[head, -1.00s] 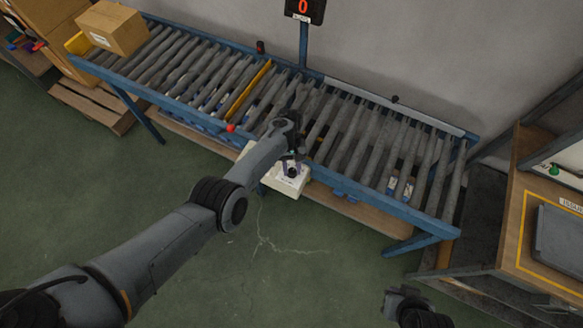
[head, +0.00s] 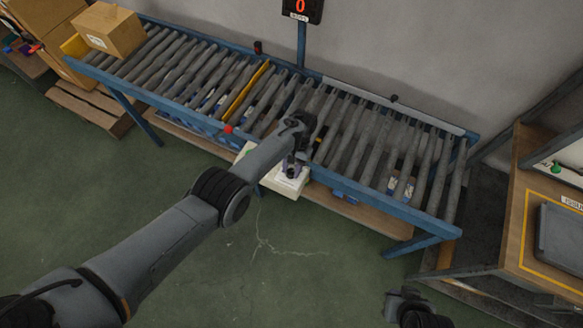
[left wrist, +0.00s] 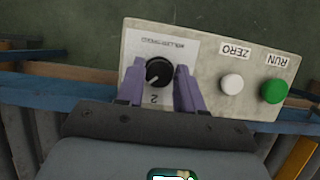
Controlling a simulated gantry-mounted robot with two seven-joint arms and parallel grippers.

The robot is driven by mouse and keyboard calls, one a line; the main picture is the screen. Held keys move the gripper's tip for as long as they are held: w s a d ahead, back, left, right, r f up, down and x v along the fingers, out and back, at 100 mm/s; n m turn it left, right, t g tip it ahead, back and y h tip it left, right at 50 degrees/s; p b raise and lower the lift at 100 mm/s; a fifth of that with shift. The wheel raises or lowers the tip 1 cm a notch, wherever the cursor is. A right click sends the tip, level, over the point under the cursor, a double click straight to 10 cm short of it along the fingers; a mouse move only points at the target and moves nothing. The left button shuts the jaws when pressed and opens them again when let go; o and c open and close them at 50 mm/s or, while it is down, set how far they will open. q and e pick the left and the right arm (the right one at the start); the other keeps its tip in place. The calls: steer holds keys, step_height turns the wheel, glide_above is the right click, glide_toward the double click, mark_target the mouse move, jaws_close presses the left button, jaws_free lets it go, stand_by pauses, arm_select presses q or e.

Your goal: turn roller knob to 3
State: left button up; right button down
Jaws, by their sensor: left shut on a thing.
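A pale control box (left wrist: 228,75) is fixed at the front edge of the roller conveyor; it also shows in the head view (head: 291,187). The black roller knob (left wrist: 158,72) sits on its white label plate, with a white pointer mark pointing to the lower left of the picture. A digit 2 is readable below the knob; other scale digits are hidden. My left gripper (left wrist: 159,88) has its two purple fingers on either side of the knob, shut on it. My right gripper (head: 408,300) is at the bottom of the head view, dark and apart from everything; its jaws are unclear.
The box also carries a white ZERO button (left wrist: 232,83) and a green RUN button (left wrist: 274,89), right of my left fingers. The conveyor (head: 365,140) lies beyond. A carton (head: 110,30) stands at the conveyor's left end. The floor in front is clear.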

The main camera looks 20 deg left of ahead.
arm_select(q)
steer(key=shift+f, duration=0.1)
steer(key=o, duration=1)
steer(key=shift+p+v, duration=0.65)
steer(key=shift+v, duration=4.85)
steer(key=shift+s, duration=0.15)
